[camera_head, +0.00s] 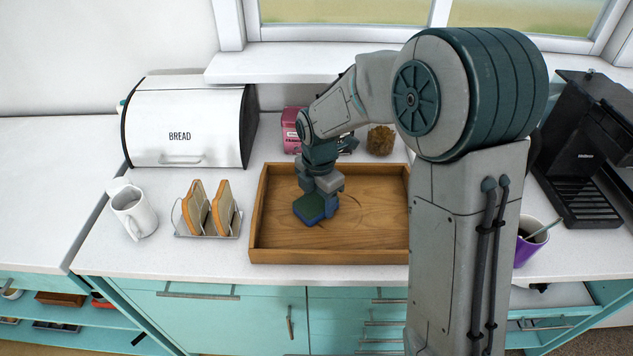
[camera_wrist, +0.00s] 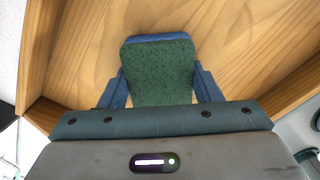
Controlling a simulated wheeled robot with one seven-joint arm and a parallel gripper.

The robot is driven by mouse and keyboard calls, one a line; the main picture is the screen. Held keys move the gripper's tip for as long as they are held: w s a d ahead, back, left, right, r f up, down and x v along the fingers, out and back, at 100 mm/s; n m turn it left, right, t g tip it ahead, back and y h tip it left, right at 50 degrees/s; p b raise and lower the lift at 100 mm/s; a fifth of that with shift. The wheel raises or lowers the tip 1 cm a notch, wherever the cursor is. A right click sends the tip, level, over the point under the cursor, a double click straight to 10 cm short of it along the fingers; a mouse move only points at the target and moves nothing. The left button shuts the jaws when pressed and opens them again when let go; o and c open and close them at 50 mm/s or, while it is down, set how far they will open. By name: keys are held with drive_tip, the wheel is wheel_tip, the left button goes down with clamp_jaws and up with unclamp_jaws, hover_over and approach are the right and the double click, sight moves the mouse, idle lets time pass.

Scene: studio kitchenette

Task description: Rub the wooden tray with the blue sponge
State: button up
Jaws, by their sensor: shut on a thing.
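The wooden tray (camera_head: 280,238) lies on the white counter in the head view; its right part is hidden behind my arm. The blue sponge (camera_head: 309,208), with a dark green top, is at the tray's left middle, low at its floor. My gripper (camera_head: 322,200) is above the tray and shut on the sponge. In the wrist view the sponge (camera_wrist: 158,70) shows its green top and blue edge between the two fingers (camera_wrist: 158,88). The tray (camera_wrist: 235,30) fills the background there. I cannot tell whether the sponge touches the tray floor.
A toast rack (camera_head: 208,232) with bread slices and a white mug (camera_head: 133,215) stand left of the tray. A bread box (camera_head: 185,125) is behind them. A pink box (camera_head: 291,128) and a jar (camera_head: 380,140) stand behind the tray. A purple cup (camera_head: 527,245) and black coffee machine (camera_head: 585,150) are right.

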drive_tip(key=shift+r+p, duration=2.8)
drive_tip(key=shift+r, duration=1.3)
